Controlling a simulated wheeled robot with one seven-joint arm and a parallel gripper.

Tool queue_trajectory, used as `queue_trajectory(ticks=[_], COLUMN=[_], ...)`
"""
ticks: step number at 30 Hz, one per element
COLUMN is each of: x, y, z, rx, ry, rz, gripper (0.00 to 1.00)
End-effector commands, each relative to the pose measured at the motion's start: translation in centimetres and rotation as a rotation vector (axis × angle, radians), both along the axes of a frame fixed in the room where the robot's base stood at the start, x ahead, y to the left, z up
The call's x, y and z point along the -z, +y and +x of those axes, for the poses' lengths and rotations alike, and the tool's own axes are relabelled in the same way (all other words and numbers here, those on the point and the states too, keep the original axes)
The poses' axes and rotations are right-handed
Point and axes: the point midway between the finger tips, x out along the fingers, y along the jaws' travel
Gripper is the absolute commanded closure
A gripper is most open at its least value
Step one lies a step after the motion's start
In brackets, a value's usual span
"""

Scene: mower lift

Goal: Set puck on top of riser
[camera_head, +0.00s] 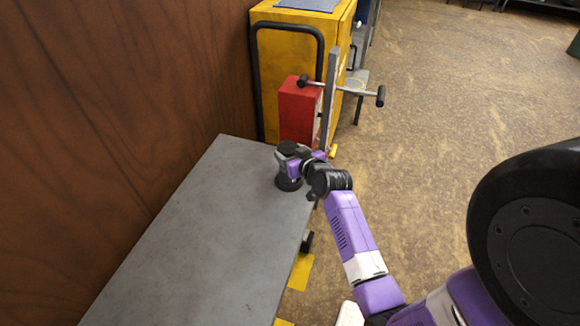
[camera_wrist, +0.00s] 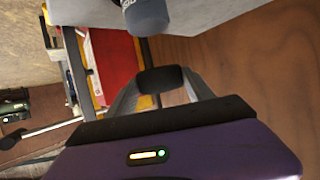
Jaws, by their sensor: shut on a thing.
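My gripper (camera_head: 284,160) is shut on the puck, a small black disc (camera_wrist: 160,79) that sits between its two grey fingers in the wrist view. In the head view the dark disc (camera_head: 290,147) appears at the gripper's top. The riser, a dark round piece (camera_head: 288,183), stands on the grey table top just below the gripper. Its greyish rounded end (camera_wrist: 148,14) shows at the top of the wrist view, which is turned over. The puck appears above the riser and apart from it. My gripper partly hides the riser's upper part in the head view.
The grey table (camera_head: 200,240) has a wide bare surface toward the front. A brown wooden wall (camera_head: 90,120) runs along its left. A red box (camera_head: 298,110), a grey post with a black-ended handle (camera_head: 345,88) and a yellow cabinet (camera_head: 285,45) stand beyond its far end.

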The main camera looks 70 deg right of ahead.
Motion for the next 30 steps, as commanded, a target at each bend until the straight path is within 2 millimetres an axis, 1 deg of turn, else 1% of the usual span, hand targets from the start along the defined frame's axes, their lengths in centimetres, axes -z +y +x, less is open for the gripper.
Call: queue_trajectory(ticks=[1,5,7,12,15,24,28,29,30], x=[0.7,1.5,2.1,4.7,5.5,5.6,6.1,5.9,5.9], y=[0.0,0.0,0.0,0.0,0.0,0.0,0.0,0.0,0.0], z=[0.0,0.1,0.1,0.0,0.0,0.1,0.1,0.1,0.1], rx=[0.000,-0.001,-0.001,-0.001,0.000,0.000,-0.001,-0.001,-0.001], ry=[0.000,-0.001,0.000,-0.001,-0.001,-0.002,-0.001,-0.001,-0.001], rz=[0.001,0.000,0.000,0.001,0.000,-0.001,-0.002,0.000,0.000], gripper=[0.85,0.85,0.85,0.85,0.85,0.85,0.85,0.34,0.26])
